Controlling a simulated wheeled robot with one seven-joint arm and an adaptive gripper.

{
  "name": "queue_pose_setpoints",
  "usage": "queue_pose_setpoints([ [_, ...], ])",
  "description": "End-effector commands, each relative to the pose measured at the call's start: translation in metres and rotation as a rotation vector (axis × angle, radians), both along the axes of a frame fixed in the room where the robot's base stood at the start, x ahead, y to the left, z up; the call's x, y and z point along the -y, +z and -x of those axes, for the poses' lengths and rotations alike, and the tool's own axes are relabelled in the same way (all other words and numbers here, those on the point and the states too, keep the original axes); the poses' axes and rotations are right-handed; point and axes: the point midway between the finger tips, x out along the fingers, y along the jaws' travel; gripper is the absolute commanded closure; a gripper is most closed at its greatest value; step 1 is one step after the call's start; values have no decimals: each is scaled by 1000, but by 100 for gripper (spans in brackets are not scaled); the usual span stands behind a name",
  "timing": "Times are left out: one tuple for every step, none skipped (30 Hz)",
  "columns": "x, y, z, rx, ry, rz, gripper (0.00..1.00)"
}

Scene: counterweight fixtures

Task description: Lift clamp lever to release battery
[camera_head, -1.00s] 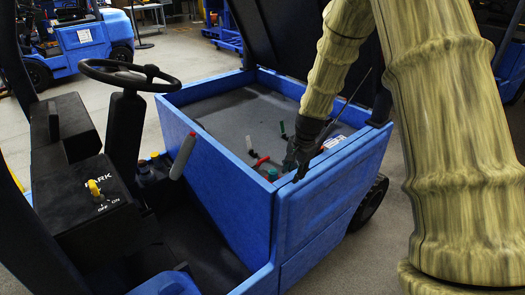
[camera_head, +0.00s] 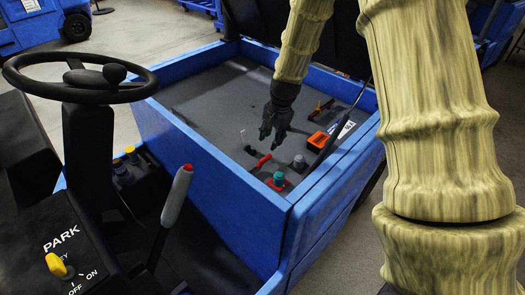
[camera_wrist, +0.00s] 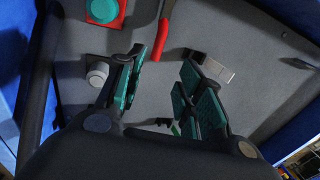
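The red clamp lever (camera_head: 264,160) lies low over the grey deck inside the blue truck body, beside a small black and metal clamp part (camera_head: 249,149). My gripper (camera_head: 274,138) is open and empty, above the deck near the lever. In the wrist view its teal-padded fingers (camera_wrist: 160,90) are spread apart, with the lever beyond them. I cannot tell which thing is the battery.
A teal knob on a red base (camera_head: 278,179) and a grey knob (camera_head: 298,163) stand near the lever at the deck's front corner.

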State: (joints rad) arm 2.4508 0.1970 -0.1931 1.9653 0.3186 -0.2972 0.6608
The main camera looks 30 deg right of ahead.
Motion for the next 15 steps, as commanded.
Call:
queue_pose_setpoints([
  [0,-5,0,-4,-1,-1,63],
  [0,-8,-2,-4,-1,-1,63],
  [0,-13,-4,-5,-2,-1,63],
  [0,-18,-7,-9,-2,-1,63],
  [0,-23,-9,-11,-2,-1,63],
  [0,-30,-14,-13,-2,0,63],
  [-1,-34,-16,-15,-1,0,63],
  [-1,-39,-19,-16,-1,-1,63],
  [-2,-45,-21,-18,-1,0,63],
  [-2,-49,-23,-18,-1,0,63],
  [-2,-54,-23,-20,-1,-1,63],
  [-2,-59,-24,-21,-2,0,63],
  [-2,-62,-26,-21,-2,0,63],
  [-3,-66,-26,-21,-2,0,63],
  [-3,-70,-27,-20,-2,-1,63],
])
